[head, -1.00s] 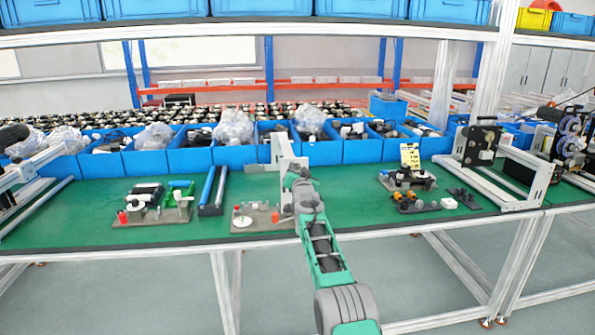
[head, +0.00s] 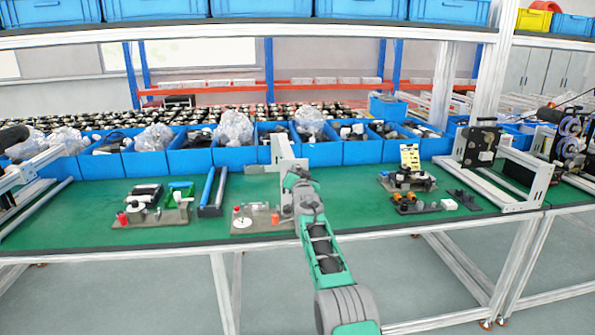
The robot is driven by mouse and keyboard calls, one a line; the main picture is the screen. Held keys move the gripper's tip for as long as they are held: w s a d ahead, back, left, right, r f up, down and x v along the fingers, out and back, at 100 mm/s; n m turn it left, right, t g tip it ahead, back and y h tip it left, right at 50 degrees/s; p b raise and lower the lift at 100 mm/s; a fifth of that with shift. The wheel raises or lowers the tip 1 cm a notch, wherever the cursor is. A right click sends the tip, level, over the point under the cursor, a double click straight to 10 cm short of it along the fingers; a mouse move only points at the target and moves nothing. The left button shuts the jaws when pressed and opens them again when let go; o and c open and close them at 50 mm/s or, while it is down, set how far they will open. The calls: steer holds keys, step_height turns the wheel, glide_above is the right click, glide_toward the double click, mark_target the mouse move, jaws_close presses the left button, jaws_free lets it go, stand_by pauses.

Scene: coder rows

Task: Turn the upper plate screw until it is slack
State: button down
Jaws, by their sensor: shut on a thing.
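A pale upright plate (head: 281,149) stands on the green bench near the middle, on a fixture with a grey-brown base (head: 262,228). My gripper (head: 290,181) is at the upright plate, seen from behind and mostly covered by my own wrist. It is shut on the upper plate screw. The screw and the fingertips are hidden behind my wrist, so the screw's turn and tightness cannot be seen.
Blue bins (head: 240,156) line the back of the bench. A second fixture (head: 150,215) and blue-black rails (head: 213,190) lie left. Small fixtures (head: 408,183) and a metal frame (head: 515,185) stand right.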

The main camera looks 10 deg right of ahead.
stand_by(0.3)
steer(key=n, duration=0.3)
steer(key=shift+r+n, duration=0.1)
steer(key=shift+n, duration=0.3)
steer(key=c, duration=1.4)
jaws_free()
steer(key=shift+c, duration=0.2)
steer(key=shift+f, duration=0.2)
steer(key=s+b, duration=0.5)
steer(key=b, duration=0.7)
steer(key=shift+a, duration=0.15)
steer(key=shift+r, duration=0.1)
